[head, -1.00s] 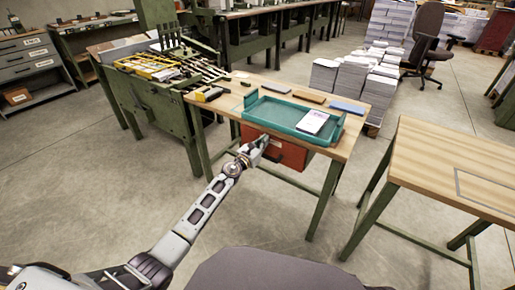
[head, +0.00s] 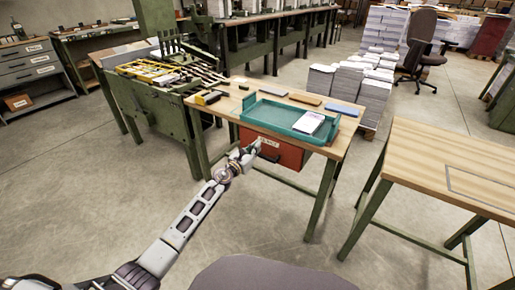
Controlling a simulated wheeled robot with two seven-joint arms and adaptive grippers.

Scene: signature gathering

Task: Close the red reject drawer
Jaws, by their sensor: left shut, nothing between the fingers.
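The red reject drawer (head: 285,154) hangs under the front edge of the wooden table (head: 222,107). Its front bears a white label, and it looks about flush with the table edge; a small gap cannot be ruled out. My left gripper (head: 253,148) is shut and empty. It is in front of the drawer's left part, close to the label, and hides a little of the front. Whether it touches the drawer is not clear. My right gripper is not in view.
A teal tray (head: 264,115) with a white paper block (head: 308,122) sits on the table above the drawer. A green machine (head: 160,115) stands left. Another wooden table (head: 440,150) stands right, across a gap. Paper stacks (head: 350,85) stand behind.

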